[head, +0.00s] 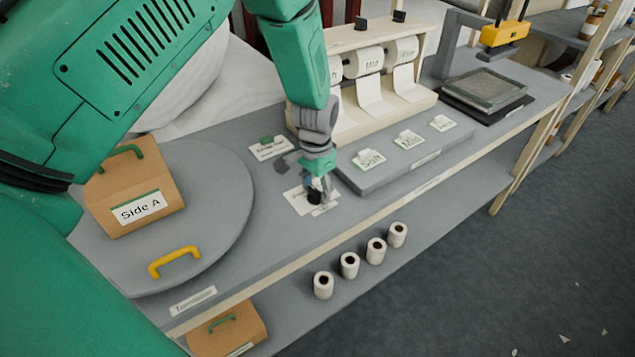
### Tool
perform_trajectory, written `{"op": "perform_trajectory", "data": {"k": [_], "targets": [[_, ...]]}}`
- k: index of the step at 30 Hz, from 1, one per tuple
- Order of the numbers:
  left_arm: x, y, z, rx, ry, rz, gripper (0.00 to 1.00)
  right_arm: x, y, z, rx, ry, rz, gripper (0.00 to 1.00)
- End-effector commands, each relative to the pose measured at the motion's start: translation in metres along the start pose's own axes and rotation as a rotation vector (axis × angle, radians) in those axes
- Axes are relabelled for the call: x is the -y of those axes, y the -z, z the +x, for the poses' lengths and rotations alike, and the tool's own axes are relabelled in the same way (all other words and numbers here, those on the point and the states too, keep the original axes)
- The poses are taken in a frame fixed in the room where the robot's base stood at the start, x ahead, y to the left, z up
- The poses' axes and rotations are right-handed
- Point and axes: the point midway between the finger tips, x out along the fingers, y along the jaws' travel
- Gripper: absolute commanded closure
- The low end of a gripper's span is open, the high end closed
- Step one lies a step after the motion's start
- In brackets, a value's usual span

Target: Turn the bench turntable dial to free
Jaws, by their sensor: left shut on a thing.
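The dial (314,198) is a small dark knob on a white label plate (297,201) on the grey bench, right of the turntable. My left gripper (319,188) points down over the plate and is shut on the dial. The fingers hide much of the knob, so I cannot tell its setting. The plate's print is too small to read. The round grey turntable (221,196) carries a cardboard box (134,190) marked "Side A" and a yellow handle (174,262) near its front edge. My right gripper is not in view.
A small card (270,148) lies behind the gripper. Several small rolls (349,265) stand on the lower shelf.

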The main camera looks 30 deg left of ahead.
Motion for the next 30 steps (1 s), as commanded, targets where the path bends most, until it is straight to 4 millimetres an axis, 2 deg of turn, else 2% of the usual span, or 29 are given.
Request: {"op": "perform_trajectory", "data": {"k": [3,15,30], "targets": [[0.001,-0.001,-0.002,0.003,0.001,-0.110,0.87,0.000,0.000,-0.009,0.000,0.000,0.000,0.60],[0.000,-0.001,0.000,0.003,0.001,-0.425,0.87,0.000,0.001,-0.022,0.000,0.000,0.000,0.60],[-0.001,-0.002,0.001,0.005,0.000,-0.575,0.87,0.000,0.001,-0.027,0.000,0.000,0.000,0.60]]}}
